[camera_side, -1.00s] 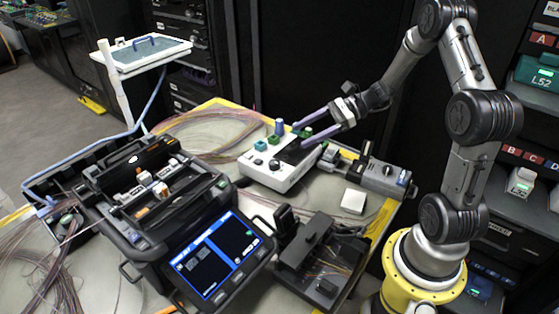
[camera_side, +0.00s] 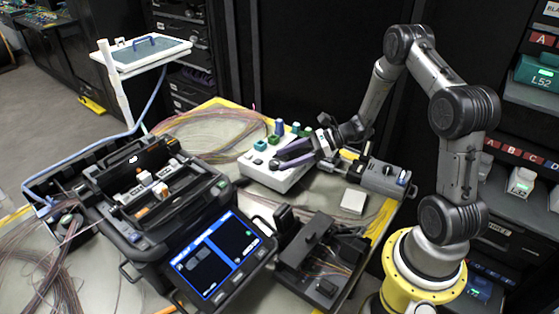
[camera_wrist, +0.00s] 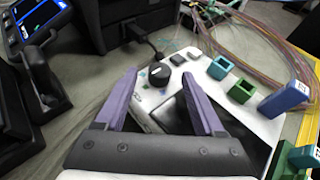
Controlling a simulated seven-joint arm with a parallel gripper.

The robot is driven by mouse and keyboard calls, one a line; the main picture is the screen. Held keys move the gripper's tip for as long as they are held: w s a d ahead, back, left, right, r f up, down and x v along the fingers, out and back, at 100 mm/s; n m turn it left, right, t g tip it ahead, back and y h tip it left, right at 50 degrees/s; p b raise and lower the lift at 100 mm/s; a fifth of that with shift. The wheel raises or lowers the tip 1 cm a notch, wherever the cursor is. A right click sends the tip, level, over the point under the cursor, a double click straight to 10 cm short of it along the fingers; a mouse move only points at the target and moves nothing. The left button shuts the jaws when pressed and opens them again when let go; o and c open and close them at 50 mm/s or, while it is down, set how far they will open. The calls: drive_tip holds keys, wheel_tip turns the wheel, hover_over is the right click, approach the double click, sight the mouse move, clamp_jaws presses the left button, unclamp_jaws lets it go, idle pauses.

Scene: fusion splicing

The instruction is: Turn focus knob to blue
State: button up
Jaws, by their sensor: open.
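The focus knob (camera_wrist: 159,74) is a round black knob with a pale mark on its top. It stands on the white panel box (camera_wrist: 202,80), with small coloured marks on the panel beside it. I cannot clearly tell which colour its mark points to. My gripper (camera_wrist: 158,78) is open, with two purple fingers. In the wrist view its fingertips lie on either side of the knob, with gaps between; their height above the panel is unclear. In the side view my gripper (camera_side: 281,155) is low over the white box.
A dark square button (camera_wrist: 184,60), teal block (camera_wrist: 221,67), green block (camera_wrist: 242,90) and tall blue block (camera_wrist: 286,98) stand near the knob. The fusion splicer (camera_side: 215,258) is at the front left. A grey device (camera_side: 383,175) sits right of the box.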

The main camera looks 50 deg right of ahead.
sight(274, 165)
drive_tip(key=shift+x, duration=1.25)
clamp_jaws()
